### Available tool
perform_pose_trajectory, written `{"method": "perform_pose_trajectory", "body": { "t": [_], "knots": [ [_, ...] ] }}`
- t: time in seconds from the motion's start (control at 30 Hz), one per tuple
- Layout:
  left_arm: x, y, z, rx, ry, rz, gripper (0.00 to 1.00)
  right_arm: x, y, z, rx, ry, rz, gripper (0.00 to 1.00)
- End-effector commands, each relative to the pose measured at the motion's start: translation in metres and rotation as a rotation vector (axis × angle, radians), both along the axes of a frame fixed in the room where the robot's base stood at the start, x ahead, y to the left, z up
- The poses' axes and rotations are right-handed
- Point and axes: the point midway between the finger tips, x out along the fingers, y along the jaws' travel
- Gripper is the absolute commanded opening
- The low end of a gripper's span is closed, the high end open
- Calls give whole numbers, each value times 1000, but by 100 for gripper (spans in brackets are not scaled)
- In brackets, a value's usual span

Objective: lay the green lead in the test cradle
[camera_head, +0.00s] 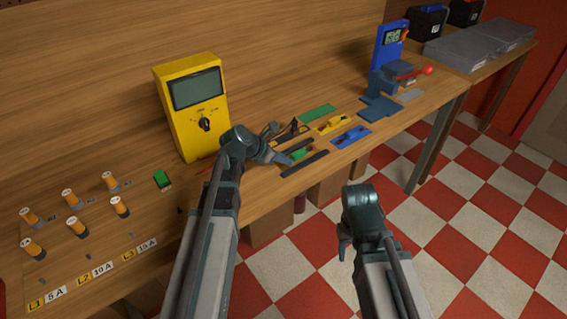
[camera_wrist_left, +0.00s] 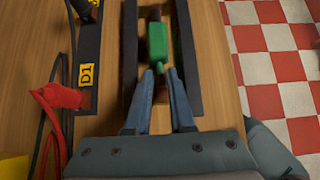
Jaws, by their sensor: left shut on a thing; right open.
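The green lead (camera_wrist_left: 157,42) has a short green body and lies lengthwise between two parallel dark rails (camera_wrist_left: 186,60), which look like the test cradle. In the head view the green lead (camera_head: 300,153) shows just beyond my left fingertips, between the rails (camera_head: 305,164). My left gripper (camera_wrist_left: 161,78) is shut on the near end of the lead. In the head view my left gripper (camera_head: 284,158) is low over the bench. Whether the lead rests on the bottom cannot be told. My right gripper (camera_head: 345,246) is open and empty, off the bench's front edge.
A green mat (camera_head: 317,114) lies empty behind. A yellow lead (camera_head: 336,122) and a blue lead (camera_head: 351,136) lie on mats to the right. A bar labelled D1 (camera_wrist_left: 88,75) with red and black plugs stands beside the rails. A yellow meter (camera_head: 192,105) stands at left.

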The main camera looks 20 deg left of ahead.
Motion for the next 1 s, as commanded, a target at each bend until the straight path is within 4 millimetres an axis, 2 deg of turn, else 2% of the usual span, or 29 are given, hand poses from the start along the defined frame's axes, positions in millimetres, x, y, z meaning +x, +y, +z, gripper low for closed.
{"method": "perform_pose_trajectory", "body": {
  "t": [0.27,0.3,0.37,0.73,1.0],
  "knots": [
    [0,0,-2,0,0,0,0,0,0,-2,0,0,0,50],
    [0,0,-2,0,0,0,23,0,0,-2,0,0,0,50],
    [0,0,-1,0,0,0,34,0,0,-1,0,0,0,50],
    [0,0,4,0,0,0,34,0,0,4,0,0,0,50],
    [-26,18,40,-1,1,3,34,0,0,40,0,0,0,50]
  ]
}}
